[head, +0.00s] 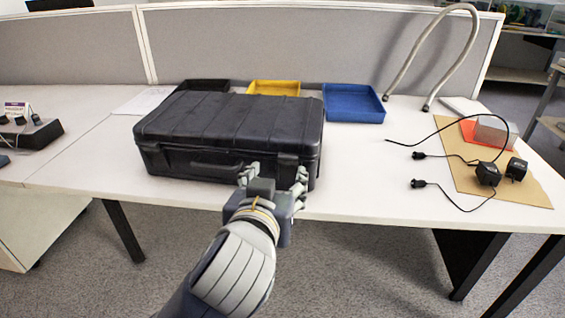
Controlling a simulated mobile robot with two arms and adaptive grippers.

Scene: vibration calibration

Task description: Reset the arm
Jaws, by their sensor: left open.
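My left gripper (275,175) is open at the front of a closed black hard case (230,125), near the case's right front latch. Its fingers are spread; I cannot tell whether they touch the case. My left arm reaches up from the bottom of the head view. The case lies flat on the white table (360,185) with its handle facing me. My right gripper is not in view.
Behind the case are a black tray (203,85), a yellow tray (273,88) and a blue tray (353,103). At the right, a tan board (524,192) holds black devices (488,174) with cables. A bent grey tube (412,53) stands at the back. The table's middle right is clear.

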